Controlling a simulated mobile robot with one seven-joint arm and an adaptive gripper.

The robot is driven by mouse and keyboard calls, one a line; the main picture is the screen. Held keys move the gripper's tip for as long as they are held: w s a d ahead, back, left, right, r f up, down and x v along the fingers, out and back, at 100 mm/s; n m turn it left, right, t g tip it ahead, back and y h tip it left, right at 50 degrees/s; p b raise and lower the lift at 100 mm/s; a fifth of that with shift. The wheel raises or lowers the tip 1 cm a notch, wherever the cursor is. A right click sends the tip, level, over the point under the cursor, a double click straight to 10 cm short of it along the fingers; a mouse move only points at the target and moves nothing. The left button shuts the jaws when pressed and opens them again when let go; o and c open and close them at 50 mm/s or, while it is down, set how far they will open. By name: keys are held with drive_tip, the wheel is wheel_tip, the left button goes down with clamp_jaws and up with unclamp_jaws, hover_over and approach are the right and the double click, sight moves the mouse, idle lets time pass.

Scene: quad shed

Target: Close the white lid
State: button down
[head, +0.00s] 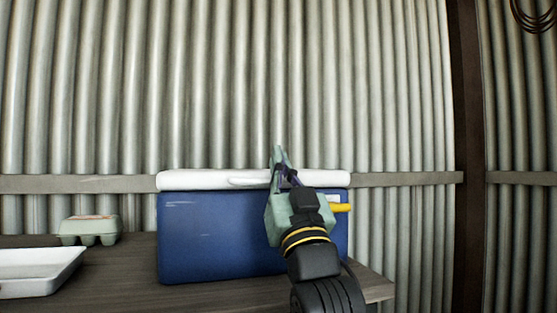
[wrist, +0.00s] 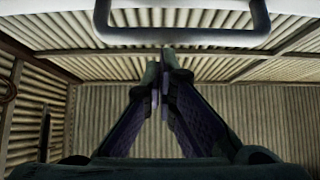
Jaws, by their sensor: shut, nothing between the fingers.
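The white lid (head: 205,180) lies along the top of the blue cooler (head: 215,235) on the table. It looks level, and I see no gap along the front edge from here. A white handle (head: 250,181) shows at its front. My gripper (head: 279,158) is at the right half of the cooler, in front of the lid, with its fingertips pointing up just above the lid's top. It hides part of the lid and cooler. In the wrist view, my gripper (wrist: 161,60) is shut and empty, below a pale looped bar (wrist: 185,37).
The cooler stands on a dark wooden table (head: 120,275), near its right end. An egg carton (head: 90,229) and a white tray (head: 38,270) are to the left. A yellow piece (head: 341,208) shows at the cooler's right. A corrugated wall (head: 200,90) is behind.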

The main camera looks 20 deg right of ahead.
wheel_tip(320, 180, down, 3)
drive_tip(key=shift+s+r+b, duration=0.1)
drive_tip(key=shift+s+b, duration=0.05)
drive_tip(key=shift+b, duration=0.45)
